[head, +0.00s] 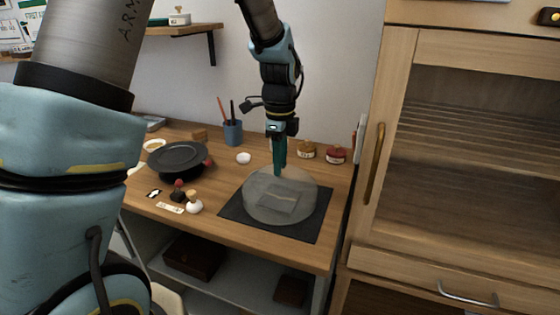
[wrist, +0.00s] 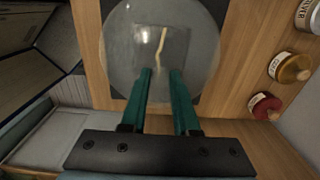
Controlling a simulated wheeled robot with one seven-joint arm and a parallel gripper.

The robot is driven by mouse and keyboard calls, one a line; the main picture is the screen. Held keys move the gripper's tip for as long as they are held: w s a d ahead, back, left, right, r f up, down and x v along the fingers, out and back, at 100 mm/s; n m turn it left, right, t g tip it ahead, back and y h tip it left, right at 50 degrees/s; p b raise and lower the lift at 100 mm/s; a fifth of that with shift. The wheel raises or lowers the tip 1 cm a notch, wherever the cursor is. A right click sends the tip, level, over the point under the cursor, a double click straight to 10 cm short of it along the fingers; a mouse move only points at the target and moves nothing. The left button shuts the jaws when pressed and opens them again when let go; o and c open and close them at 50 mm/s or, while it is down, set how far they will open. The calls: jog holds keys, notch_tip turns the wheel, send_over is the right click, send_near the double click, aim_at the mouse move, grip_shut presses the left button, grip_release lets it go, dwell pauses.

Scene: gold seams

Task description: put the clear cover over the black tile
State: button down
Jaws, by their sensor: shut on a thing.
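The clear cover (head: 256,195) is a round, see-through dome at the right end of the counter. It also fills the top of the wrist view (wrist: 125,50). My gripper (head: 279,172) reaches down from above and is shut on the top of the cover; the grip point itself is hard to make out. The tile (head: 280,200) shows through the cover as a dark greyish square with a gold seam, clearer in the wrist view (wrist: 178,48). The cover is around or directly above the tile; I cannot tell whether its rim touches the mat.
A dark square mat (head: 314,227) lies under the cover. A black round stand (head: 178,158), a pencil cup (head: 233,133), small knobs (head: 194,206) and lidded jars (head: 336,155) stand around. A tall wooden cabinet (head: 480,130) closes off the right.

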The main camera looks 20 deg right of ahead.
jog(key=shift+f+b, duration=0.3)
jog(key=shift+f, duration=0.3)
jog(key=shift+c, duration=0.5)
grip_release()
jog(key=shift+r, duration=0.15)
jog(key=shift+r+p, duration=3.2)
jog(key=shift+r, duration=0.75)
